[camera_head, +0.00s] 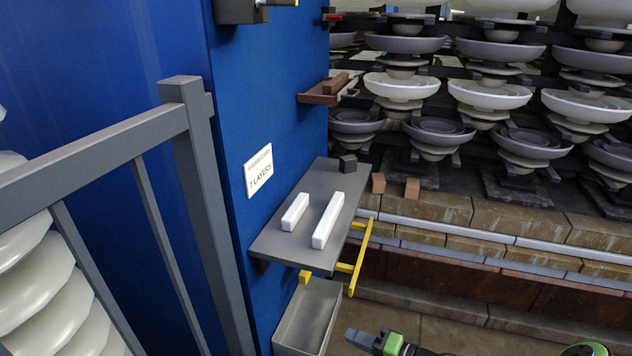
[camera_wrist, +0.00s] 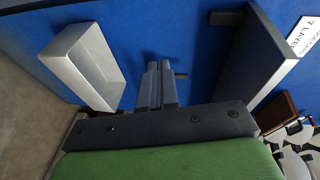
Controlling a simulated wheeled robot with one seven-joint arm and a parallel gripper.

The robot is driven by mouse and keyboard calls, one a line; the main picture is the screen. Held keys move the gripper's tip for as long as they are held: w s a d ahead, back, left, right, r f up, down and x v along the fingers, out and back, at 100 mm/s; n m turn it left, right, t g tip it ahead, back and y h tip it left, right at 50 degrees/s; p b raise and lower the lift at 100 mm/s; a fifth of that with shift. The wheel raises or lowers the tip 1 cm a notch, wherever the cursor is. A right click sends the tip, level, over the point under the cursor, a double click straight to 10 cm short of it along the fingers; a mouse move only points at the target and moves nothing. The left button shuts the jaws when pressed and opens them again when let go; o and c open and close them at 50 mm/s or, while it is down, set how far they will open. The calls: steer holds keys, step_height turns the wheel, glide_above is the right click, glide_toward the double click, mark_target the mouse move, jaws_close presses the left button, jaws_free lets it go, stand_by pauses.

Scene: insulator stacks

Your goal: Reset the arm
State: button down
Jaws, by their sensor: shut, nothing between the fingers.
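My gripper (camera_head: 352,335) is at the bottom of the head view, low and to the right of the open grey bin on the blue wall. In the wrist view my gripper (camera_wrist: 160,68) points toward the blue wall with its two dark fingers together and nothing between them. The fingers lie between the grey bin (camera_wrist: 72,68) and the grey shelf (camera_wrist: 262,58), apart from both as far as I can tell. Part of my green arm shows behind the gripper in the head view.
The grey bin (camera_head: 303,325) hangs below. A grey railing (camera_head: 200,190) stands left; insulator stacks (camera_head: 400,88) fill the back.

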steer(key=s+d+r+n+g+h+p, duration=0.1)
steer(key=s+r+h, duration=0.5)
steer(key=s+r, duration=0.6)
steer(key=s+d+r+n+g+h, duration=0.2)
steer(key=s+d+r+n+h, duration=0.2)
steer(key=s+r+h, duration=0.3)
steer(key=s+v, duration=0.1)
steer(key=v, duration=0.7)
steer(key=shift+s+d+p, duration=0.15)
steer(key=shift+s+p, duration=0.05)
steer(key=shift+p, duration=0.15)
